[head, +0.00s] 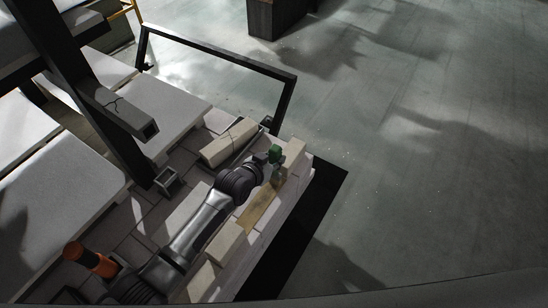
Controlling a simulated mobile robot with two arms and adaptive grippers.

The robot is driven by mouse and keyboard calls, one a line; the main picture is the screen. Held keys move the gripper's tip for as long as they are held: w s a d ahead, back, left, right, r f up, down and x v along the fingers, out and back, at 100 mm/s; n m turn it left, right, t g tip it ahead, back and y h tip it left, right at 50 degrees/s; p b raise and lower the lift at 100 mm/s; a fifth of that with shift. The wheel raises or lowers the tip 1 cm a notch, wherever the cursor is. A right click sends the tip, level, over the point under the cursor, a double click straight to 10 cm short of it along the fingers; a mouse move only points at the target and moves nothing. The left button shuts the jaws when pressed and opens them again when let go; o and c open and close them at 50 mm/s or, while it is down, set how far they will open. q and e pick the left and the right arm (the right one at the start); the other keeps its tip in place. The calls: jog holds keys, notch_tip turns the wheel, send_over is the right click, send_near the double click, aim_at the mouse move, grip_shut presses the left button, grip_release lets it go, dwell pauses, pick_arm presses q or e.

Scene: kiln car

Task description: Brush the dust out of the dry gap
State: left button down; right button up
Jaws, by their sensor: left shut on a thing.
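The gap (259,208) shows as a tan, dusty-looking stretch in the row of pale blocks along the car's right edge. One pale block (225,243) lies at its near end and another (294,152) at its far end. My left gripper (272,164) is over the far part of this row, shut on a small green thing (275,152), which may be the brush. Its bristles cannot be made out, and I cannot tell whether it touches the blocks. The gripper and wrist hide part of the deck beside the gap. My right gripper is not in view.
A long beige block (229,143) lies behind my left wrist. An orange and black cylinder (90,260) is at lower left. A dark post (100,110) and a black frame (220,58) rise around the deck. White slabs (65,190) fill the left. Open floor lies right.

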pick_arm(q)
jog(key=shift+f, duration=0.1)
dwell(0.3)
jog(key=shift+s+a+p, duration=0.6)
jog(key=shift+s+p, duration=0.25)
jog(key=shift+s+a+p, duration=0.65)
jog(key=shift+s+a, duration=0.05)
jog(key=shift+s, duration=0.25)
